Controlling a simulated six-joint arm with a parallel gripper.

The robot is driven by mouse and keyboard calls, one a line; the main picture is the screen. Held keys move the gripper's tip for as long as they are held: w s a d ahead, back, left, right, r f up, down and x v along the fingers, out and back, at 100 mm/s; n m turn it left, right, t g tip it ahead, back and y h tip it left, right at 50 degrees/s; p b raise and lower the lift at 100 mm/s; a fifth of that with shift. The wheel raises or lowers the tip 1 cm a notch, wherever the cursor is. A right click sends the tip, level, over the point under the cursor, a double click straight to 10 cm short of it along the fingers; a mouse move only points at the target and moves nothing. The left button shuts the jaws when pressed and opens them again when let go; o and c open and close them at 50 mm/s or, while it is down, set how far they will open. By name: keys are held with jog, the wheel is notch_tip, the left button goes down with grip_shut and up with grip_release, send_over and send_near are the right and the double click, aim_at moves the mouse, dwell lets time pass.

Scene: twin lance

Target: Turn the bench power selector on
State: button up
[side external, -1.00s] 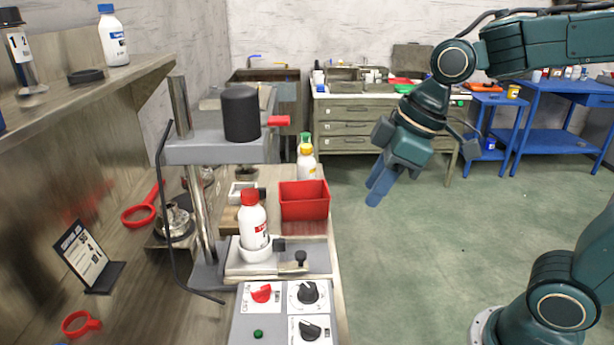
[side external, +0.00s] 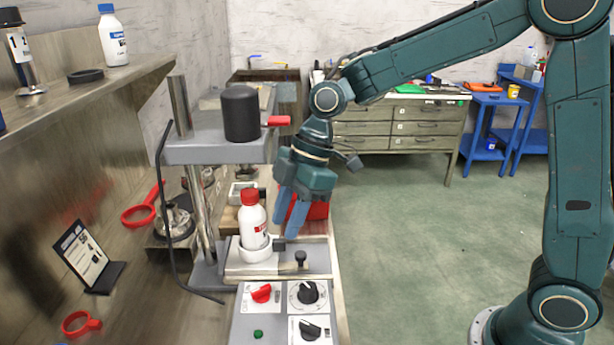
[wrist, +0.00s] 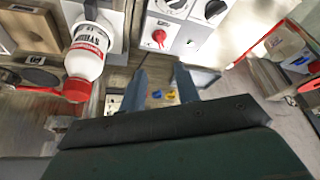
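The control panel (side external: 244,326) lies at the bottom middle of the side external view. The red selector knob (side external: 261,293) is on its upper left white plate; it also shows near the top of the wrist view (wrist: 159,37). I cannot read its labels well. Black dials (side external: 308,292) sit to its right and below. A green button (side external: 258,334) is below the red knob. My gripper (side external: 288,225) points down beside the white bottle, above and behind the panel. In the wrist view the fingers (wrist: 161,78) are apart with nothing between them. The knob is clear of them.
The white bottle (side external: 252,220) with a red cap stands in a round holder right by my fingers. A grey press (side external: 215,150) with a black cylinder rises to the left. A red bin (side external: 317,211) is partly hidden behind my gripper. The space above the panel is free.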

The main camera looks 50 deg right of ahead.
aim_at(263, 287)
jog(key=shift+f, duration=0.1)
jog(key=x, duration=1.3)
jog(key=shift+f, duration=0.3)
jog(key=shift+c, duration=0.4)
grip_shut()
